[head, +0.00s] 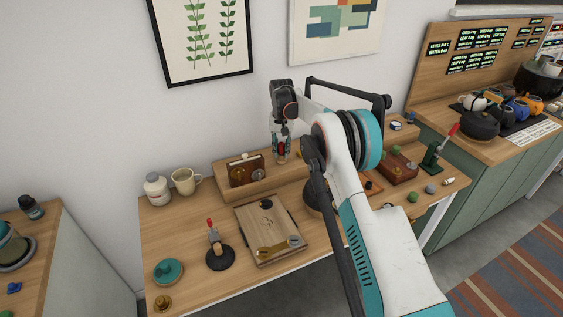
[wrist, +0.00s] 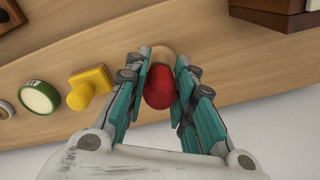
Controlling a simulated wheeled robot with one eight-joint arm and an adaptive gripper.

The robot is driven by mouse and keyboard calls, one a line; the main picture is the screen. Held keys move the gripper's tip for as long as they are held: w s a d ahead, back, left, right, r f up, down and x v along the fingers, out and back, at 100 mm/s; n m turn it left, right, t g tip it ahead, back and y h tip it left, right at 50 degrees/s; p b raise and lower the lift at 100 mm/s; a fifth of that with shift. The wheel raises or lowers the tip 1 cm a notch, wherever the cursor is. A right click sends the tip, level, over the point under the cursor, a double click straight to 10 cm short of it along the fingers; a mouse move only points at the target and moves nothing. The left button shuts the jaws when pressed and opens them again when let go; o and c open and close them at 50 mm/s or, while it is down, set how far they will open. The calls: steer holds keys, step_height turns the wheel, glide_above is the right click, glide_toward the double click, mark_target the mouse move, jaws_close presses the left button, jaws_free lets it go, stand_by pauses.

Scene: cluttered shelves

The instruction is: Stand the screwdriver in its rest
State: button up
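My gripper (head: 281,157) is low over the raised back shelf of the workbench, pointing down. In the wrist view a red rounded handle with a tan part beyond it, probably the screwdriver (wrist: 159,94), is between the two teal fingers (wrist: 163,72). The finger pads lie close against both sides, with no clear gap. Red also shows between the fingers in the head view (head: 281,148). The shaft and tip are hidden, and I cannot tell whether it touches the shelf. I cannot make out for sure which thing is the rest.
A brown block with round fittings (head: 247,170) stands left of my gripper. A yellow knobbed piece (wrist: 90,87) and a green-rimmed round thing (wrist: 39,97) are nearby. A wooden board (head: 265,225) and a red-handled piece on a black base (head: 219,258) occupy the bench front.

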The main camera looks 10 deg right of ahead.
steer(key=o, duration=0.4)
steer(key=shift+c, duration=0.2)
step_height(320, 180, up, 12)
steer(key=shift+r, duration=0.15)
steer(key=s+d+r+t, duration=0.2)
steer(key=s+d+r, duration=0.1)
steer(key=s+r, duration=0.8)
steer(key=s+d+r+n+t, duration=0.1)
steer(key=s+d+r+t, duration=0.15)
steer(key=s+r, duration=0.8)
steer(key=s+d+f+t, duration=0.1)
steer(key=s+f, duration=0.3)
steer(key=s, duration=0.6)
steer(key=s+d+f+n, duration=0.1)
steer(key=s+f, duration=0.2)
steer(key=s, duration=0.7)
steer(key=s+d+f+t, duration=0.1)
steer(key=s+f, duration=0.3)
steer(key=s, duration=0.6)
steer(key=shift+d+f+t, duration=0.3)
steer(key=shift+d+t, duration=0.05)
steer(key=shift+d, duration=0.05)
